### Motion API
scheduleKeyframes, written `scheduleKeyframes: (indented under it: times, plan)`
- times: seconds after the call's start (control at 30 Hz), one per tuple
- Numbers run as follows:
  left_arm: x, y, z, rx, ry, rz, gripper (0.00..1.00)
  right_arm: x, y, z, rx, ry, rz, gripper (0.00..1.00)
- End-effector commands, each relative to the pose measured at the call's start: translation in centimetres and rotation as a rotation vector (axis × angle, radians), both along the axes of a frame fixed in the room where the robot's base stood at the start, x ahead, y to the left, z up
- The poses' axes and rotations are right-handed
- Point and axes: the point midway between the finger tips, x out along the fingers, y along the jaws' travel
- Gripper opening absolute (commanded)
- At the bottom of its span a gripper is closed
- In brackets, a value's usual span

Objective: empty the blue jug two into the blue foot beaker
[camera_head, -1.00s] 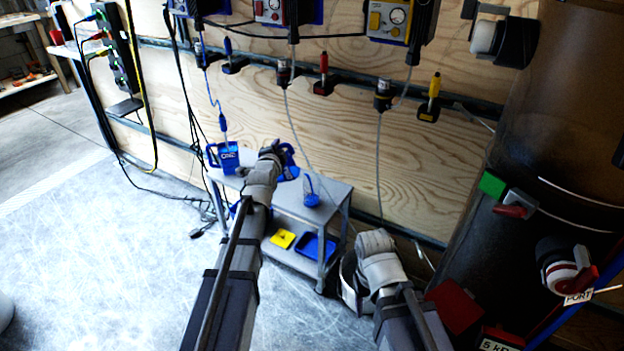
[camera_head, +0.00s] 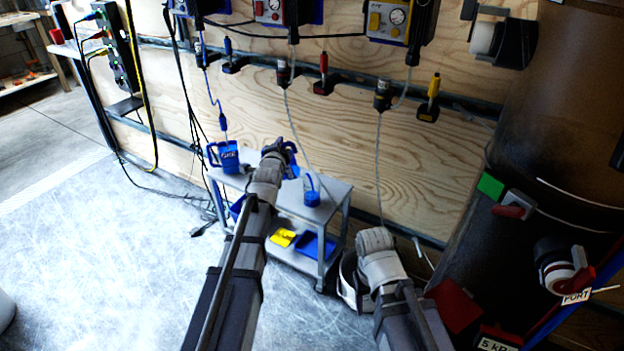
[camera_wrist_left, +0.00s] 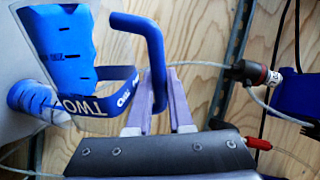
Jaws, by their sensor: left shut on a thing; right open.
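My left gripper (camera_wrist_left: 158,103) is shut on the blue handle of blue jug two (camera_wrist_left: 70,60). In the left wrist view the jug has a clear body, blue inside and a band reading TWO. It lies strongly tilted relative to the grey tabletop. A blue vessel with white marks, seemingly the blue foot beaker (camera_wrist_left: 28,97), stands close behind the jug's lower end; whether they touch or liquid flows is unclear. In the head view my left gripper (camera_head: 279,150) is over the cart and largely hides the jug. My right gripper (camera_head: 374,240) is open, low, right of the cart.
The grey cart (camera_head: 335,190) also carries a blue jug labelled ONE (camera_head: 229,158) and a small clear vessel with blue in it (camera_head: 311,192). Hoses hang from the wooden wall behind.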

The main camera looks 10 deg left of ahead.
Motion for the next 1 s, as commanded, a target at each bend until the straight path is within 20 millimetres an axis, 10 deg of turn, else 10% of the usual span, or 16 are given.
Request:
scheduleKeyframes:
  times: [1.0]
  plan:
    - [0.3,-1.3,0.6,0.072,0.012,-0.001,0.0,0.0,0.0,0.6,-0.001,0.0,-0.001,0.65]
